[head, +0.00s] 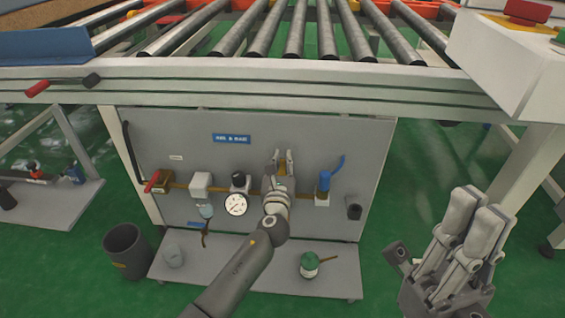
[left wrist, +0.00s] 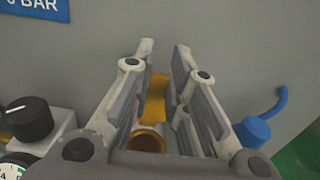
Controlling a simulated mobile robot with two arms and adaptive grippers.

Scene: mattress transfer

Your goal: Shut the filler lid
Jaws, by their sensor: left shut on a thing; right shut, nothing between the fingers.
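The filler lid (left wrist: 157,95) is a yellow flap standing up between the fingers of my left gripper (left wrist: 164,50) in the left wrist view. Below it is a round brass filler mouth (left wrist: 147,139) with a dark inside, so the lid looks open. In the head view my left gripper (head: 282,156) is at the grey panel (head: 340,135), between the gauge and the blue-handled valve, and hides the filler. It is shut on the lid. My right gripper (head: 481,205) is shut and empty at the lower right, away from the panel.
A pressure gauge (head: 236,204) and black knob (head: 238,178) are close on the left. A blue-handled valve (head: 324,184) is close on the right. The roller conveyor (head: 270,75) overhangs above. A green-topped pot (head: 309,263) stands on the lower shelf (head: 340,275); a dark bin (head: 126,250) is left.

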